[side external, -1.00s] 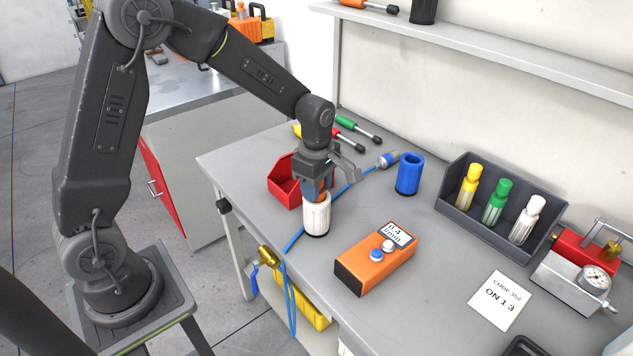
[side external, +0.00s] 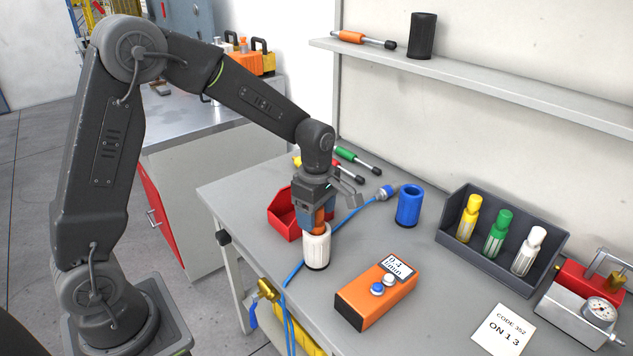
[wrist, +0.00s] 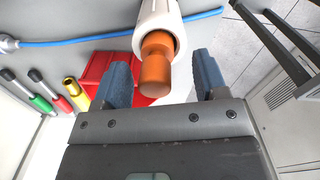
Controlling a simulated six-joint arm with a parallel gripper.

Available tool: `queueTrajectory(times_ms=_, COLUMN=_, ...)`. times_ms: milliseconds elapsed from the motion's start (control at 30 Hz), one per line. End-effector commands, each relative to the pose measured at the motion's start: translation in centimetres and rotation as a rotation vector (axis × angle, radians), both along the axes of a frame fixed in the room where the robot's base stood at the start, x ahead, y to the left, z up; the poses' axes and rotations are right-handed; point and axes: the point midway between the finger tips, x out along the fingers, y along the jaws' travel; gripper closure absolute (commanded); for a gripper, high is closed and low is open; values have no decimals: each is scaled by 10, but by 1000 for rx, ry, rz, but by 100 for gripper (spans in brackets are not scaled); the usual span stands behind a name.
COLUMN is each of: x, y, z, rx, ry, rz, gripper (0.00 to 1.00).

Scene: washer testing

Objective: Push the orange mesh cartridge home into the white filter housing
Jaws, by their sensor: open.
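The white filter housing (side external: 316,250) stands upright on the bench; its open mouth also shows in the wrist view (wrist: 178,22). The orange mesh cartridge (wrist: 155,72) sits partly in that mouth, with its orange top end sticking out. It also shows above the housing in the side view (side external: 319,217). My gripper (wrist: 160,68) is open, its two blue fingers spread to either side of the cartridge's orange end, with visible gaps. In the side view my gripper (side external: 317,211) is directly above the housing. The cartridge's lower part is hidden inside the housing.
A red bin (side external: 281,221) stands close behind the housing. A blue hose (side external: 345,205) runs past it. An orange meter (side external: 376,292) lies to the front right, and a blue cup (side external: 409,205) stands to the right. The bench between these is clear.

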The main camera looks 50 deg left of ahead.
Motion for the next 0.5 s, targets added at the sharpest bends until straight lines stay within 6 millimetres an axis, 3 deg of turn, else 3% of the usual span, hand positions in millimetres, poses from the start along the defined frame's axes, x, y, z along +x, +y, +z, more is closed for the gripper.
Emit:
queueTrajectory(times_ms=300, x=1, y=0, z=73, rx=1, ry=-7, rz=0, gripper=34)
queueTrajectory(times_ms=500, x=1, y=0, z=103, rx=0, ry=-4, rz=0, gripper=34)
